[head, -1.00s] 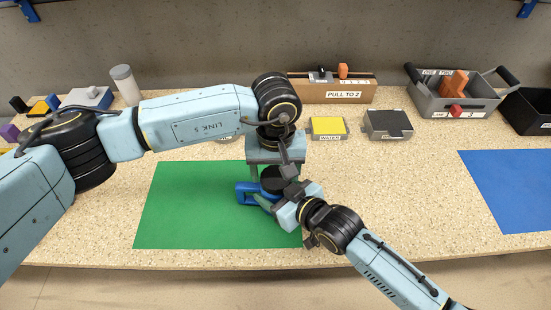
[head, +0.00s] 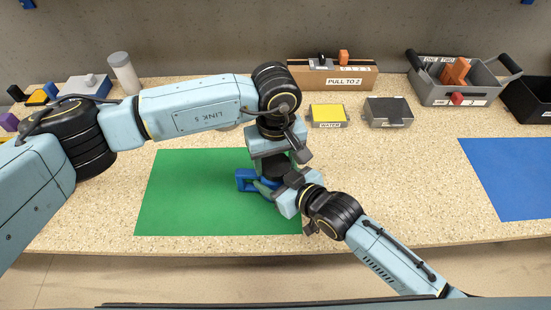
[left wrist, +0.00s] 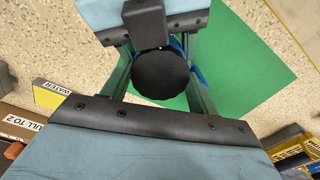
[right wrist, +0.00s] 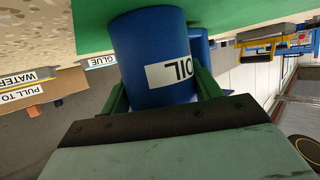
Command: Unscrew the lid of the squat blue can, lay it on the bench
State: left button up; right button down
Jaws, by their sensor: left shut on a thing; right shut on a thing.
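The squat blue can stands on the green mat (head: 185,195) and shows its blue handle (head: 246,180) in the head view. In the right wrist view the can's blue body (right wrist: 150,45) carries an OIL label. Its round black lid (left wrist: 162,75) shows in the left wrist view, between the left fingers. My left gripper (head: 274,170) comes down from above and is shut on the lid, hiding most of it in the head view. My right gripper (head: 270,188) is shut on the can's body from the front right, one finger on each side.
Behind stand a yellow-topped WATER box (head: 328,115), a dark-topped grey box (head: 388,111) and a PULL TO 2 box (head: 333,77). A grey tote (head: 430,93) is at the back right. Bare bench (head: 400,180) lies between the green mat and the blue mat (head: 520,178).

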pick_arm(q)
jog(key=n, duration=0.7)
jog(key=shift+n, duration=0.3)
jog(key=n, duration=0.5)
jog(key=shift+n, duration=0.3)
jog(key=o, duration=1.1)
jog(key=shift+r, duration=0.15)
notch_tip(320, 180, up, 4)
jog(key=shift+r, duration=0.15)
jog(key=shift+c, duration=0.5)
jog(key=r+m, duration=0.1)
jog(key=m, duration=0.1)
jog(key=r+m, duration=0.1)
jog(key=shift+m, duration=0.4)
jog(key=m, duration=0.1)
jog(key=r+m, duration=0.1)
jog(key=m, duration=0.1)
jog(key=shift+r+m, duration=0.15)
jog(key=shift+m, duration=0.15)
jog(key=shift+f, duration=3.95)
